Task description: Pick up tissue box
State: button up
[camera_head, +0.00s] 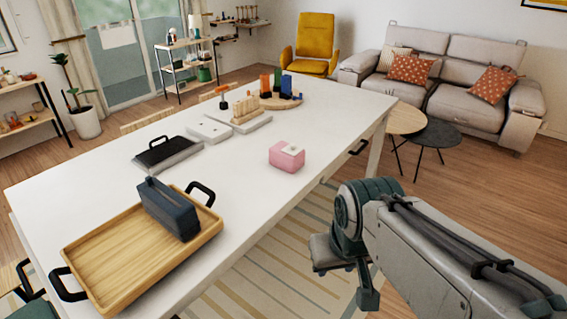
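A small pink box (287,156) with a white patch on top stands on the white table (240,190) near its right edge; it looks like the tissue box. My gripper (345,285) is at the lower right, beyond the table's right edge. It is in front of and to the right of the pink box, well apart from it. Its fingers appear spread with nothing between them. A dark blue-grey oblong box (168,207) sits in the wooden tray; I cannot tell for sure what it is.
The wooden tray (100,262) with black handles fills the near left of the table. A dark-topped grey case (167,152), a white flat box (209,130) and a wooden peg set (245,109) stand further back. The table around the pink box is clear.

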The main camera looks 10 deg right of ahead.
aim_at(288, 163)
jog(key=k, duration=0.9)
jog(key=z, duration=0.8)
jog(key=i, duration=2.15)
jog(key=u, duration=1.25)
jog(key=i, duration=0.45)
jog(key=u, duration=0.4)
